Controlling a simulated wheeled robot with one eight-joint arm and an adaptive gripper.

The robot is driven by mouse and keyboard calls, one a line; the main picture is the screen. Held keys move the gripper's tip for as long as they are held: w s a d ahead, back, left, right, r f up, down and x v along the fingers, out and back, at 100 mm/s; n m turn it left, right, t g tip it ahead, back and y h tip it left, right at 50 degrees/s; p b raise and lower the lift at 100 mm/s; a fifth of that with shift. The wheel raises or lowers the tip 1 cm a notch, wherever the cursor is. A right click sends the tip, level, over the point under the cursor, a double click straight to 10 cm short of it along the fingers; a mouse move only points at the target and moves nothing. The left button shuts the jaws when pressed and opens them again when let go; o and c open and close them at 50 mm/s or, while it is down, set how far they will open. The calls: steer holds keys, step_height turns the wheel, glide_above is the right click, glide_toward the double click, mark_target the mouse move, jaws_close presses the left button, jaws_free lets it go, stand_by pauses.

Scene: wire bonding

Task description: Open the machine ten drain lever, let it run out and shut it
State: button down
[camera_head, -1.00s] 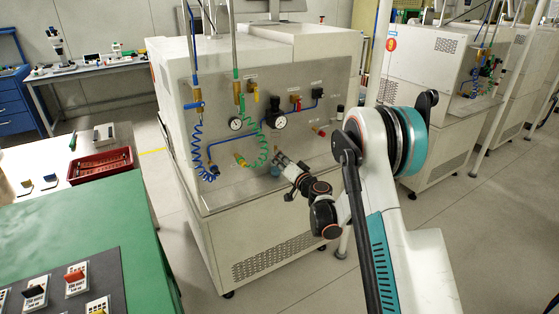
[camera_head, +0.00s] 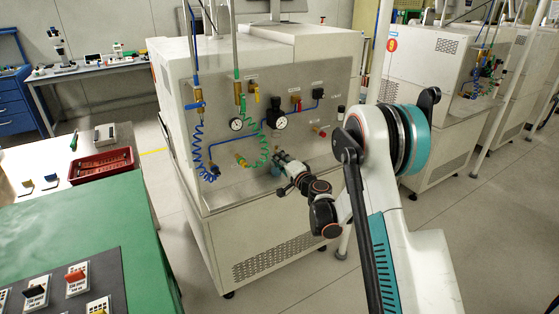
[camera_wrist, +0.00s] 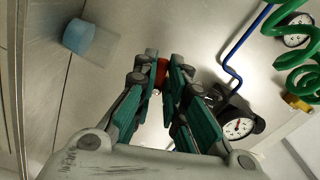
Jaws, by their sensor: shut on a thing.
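In the wrist view, my gripper (camera_wrist: 161,76) is closed on a small red lever (camera_wrist: 162,70) on the machine's metal front panel. Only part of the lever shows between the teal fingers. In the head view, my gripper (camera_head: 279,157) is at the lower panel, under the black regulator and gauge (camera_head: 279,121), and hides the lever. No flow of liquid can be made out.
A green coiled hose (camera_head: 262,146) and a blue coiled hose (camera_head: 198,145) hang left of my gripper. Another red-handled fitting (camera_head: 319,131) is to its right. A green-topped table (camera_head: 90,215) stands at the left. The floor in between is open.

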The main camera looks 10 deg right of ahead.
steer(key=shift+r+m, duration=0.15)
steer(key=shift+m, duration=1.15)
steer(key=shift+s, duration=0.1)
steer(key=c, duration=1.6)
jaws_free()
steer(key=shift+c, duration=0.2)
steer(key=v, duration=1.2)
steer(key=shift+r, duration=0.1)
